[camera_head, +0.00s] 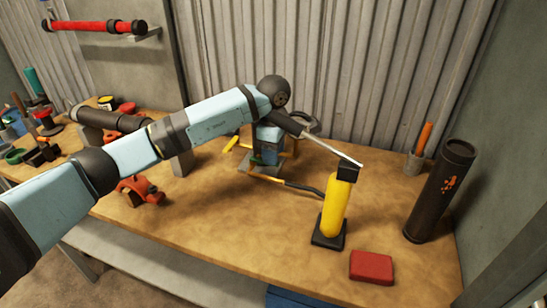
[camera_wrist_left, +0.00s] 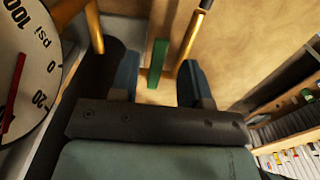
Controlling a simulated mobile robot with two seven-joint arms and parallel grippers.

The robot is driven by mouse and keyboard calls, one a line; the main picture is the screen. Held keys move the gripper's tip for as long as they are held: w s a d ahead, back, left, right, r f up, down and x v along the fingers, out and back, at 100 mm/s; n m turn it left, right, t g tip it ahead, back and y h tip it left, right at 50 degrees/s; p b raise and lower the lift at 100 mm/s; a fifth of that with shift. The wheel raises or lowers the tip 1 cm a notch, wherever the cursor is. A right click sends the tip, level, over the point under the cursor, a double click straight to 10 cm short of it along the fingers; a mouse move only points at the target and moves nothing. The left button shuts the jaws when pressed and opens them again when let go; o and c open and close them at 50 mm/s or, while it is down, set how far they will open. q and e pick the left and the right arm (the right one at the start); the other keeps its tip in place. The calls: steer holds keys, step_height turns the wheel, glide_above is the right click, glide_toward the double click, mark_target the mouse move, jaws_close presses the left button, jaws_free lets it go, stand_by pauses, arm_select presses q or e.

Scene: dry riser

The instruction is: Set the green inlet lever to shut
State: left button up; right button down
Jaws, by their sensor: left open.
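The green inlet lever (camera_wrist_left: 158,60) shows in the wrist view, its green grip standing between the two finger tips of my left gripper (camera_wrist_left: 157,78). The fingers are apart, with a gap on each side of the lever; I cannot tell how deep the lever sits between them. My right gripper is not in view.
A pressure gauge (camera_wrist_left: 25,80) is close on the left of the wrist view. A yellow hand pump (camera_head: 336,205) with a hose stands to the right, its handle reaching toward my arm. A red box (camera_head: 371,266) and a dark cylinder (camera_head: 439,192) stand farther right. The front bench is mostly clear.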

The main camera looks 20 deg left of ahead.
arm_select(q)
steer(key=shift+f, duration=1.05)
jaws_close()
